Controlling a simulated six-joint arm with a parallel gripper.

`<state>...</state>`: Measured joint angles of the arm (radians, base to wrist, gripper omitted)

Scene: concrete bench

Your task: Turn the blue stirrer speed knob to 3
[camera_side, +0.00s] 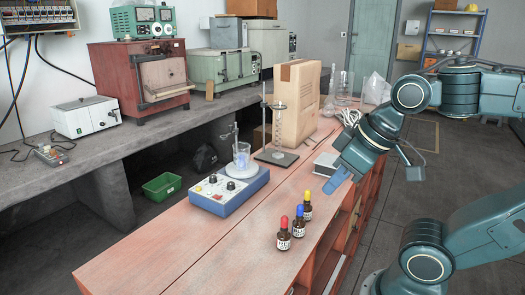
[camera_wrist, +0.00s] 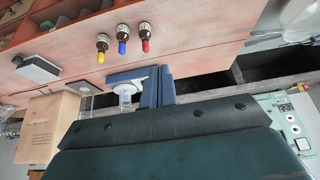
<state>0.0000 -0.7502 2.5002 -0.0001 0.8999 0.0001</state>
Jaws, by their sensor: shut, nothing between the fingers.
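The stirrer (camera_side: 229,190) is a blue box with a pale top panel, standing on the red bench. Two dark knobs (camera_side: 231,186) and a few small red and yellow parts show on its panel; their scale marks are too small to read. A beaker of blue liquid (camera_side: 241,156) stands on its far end. My gripper (camera_side: 337,181) is shut and empty, in the air to the right of the stirrer and apart from it. In the wrist view, my blue fingers (camera_wrist: 158,86) seem to hide the control panel, while a pale plate and beaker (camera_wrist: 125,95) show beside them.
Three dropper bottles with red, blue and yellow caps (camera_side: 300,220) stand near the bench's right edge. A pale flat box (camera_side: 325,163), a tall cardboard box (camera_side: 296,105) and a ring stand (camera_side: 277,155) stand farther back. The bench front left is clear.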

